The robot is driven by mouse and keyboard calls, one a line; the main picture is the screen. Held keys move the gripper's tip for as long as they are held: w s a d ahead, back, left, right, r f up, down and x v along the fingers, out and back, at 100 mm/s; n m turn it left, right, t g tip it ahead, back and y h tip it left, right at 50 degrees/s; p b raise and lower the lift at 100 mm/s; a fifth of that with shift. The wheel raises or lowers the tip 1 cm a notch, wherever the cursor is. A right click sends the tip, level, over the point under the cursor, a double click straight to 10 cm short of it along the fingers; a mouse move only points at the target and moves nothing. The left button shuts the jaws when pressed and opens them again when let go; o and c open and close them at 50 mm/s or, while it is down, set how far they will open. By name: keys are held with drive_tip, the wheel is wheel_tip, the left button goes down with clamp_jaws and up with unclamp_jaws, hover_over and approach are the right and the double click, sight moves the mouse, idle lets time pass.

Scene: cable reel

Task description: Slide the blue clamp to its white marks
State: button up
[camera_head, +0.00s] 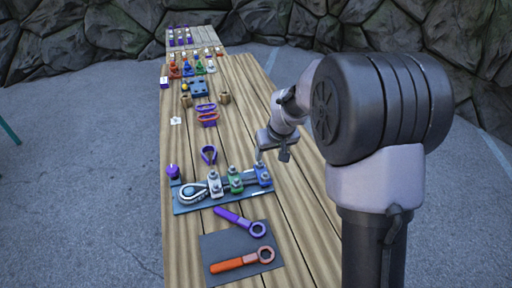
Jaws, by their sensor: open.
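The blue clamp (263,176) stands at the right end of a grey-blue board (189,207) on the wooden table. A green clamp (235,180) and a pale clamp (215,185) stand to its left in the same row. A pale cable loop (194,192) lies at the left end. My gripper (270,156) is open above the right end of the board, close to the blue clamp. Nothing shows between its fingers. I cannot tell whether a finger touches the clamp.
Several coloured items stand farther up the table. The table's right strip is clear.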

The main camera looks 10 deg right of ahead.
sight(263, 172)
drive_tip(key=b+x, duration=0.2)
drive_tip(key=x, duration=0.6)
drive_tip(key=b+x, duration=0.2)
drive_tip(key=x, duration=0.7)
drive_tip(key=shift+s+f, duration=0.1)
drive_tip(key=shift+s, duration=0.1)
drive_tip(key=shift+c, duration=0.2)
clamp_jaws()
